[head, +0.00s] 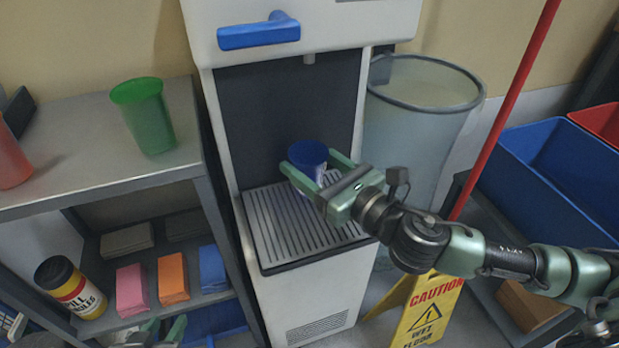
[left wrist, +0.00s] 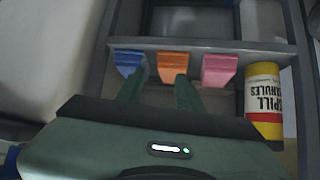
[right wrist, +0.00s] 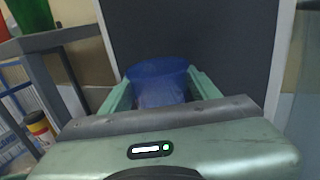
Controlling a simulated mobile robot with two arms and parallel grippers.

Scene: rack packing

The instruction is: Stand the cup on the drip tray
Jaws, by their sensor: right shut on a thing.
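The blue cup (head: 307,154) is upright between the fingers of my right gripper (head: 313,162), in the dispenser's bay over the drip tray (head: 270,240). My right gripper is shut on the cup, which also shows in the right wrist view (right wrist: 158,85). The gripper hides part of the cup's lower body, and I cannot tell whether its base touches the slatted tray. My left gripper (head: 164,328) is low at the bottom left of the head view. In the left wrist view, its fingers (left wrist: 160,92) are apart and empty, facing the lower shelf.
The dispenser has a blue lever (head: 258,36) above the bay. A green cup (head: 145,115) stands on the left shelf unit, with coloured packs (head: 172,278) and a spill granules container (head: 72,288) below. A yellow caution sign (head: 425,310) and grey bin (head: 415,130) stand right.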

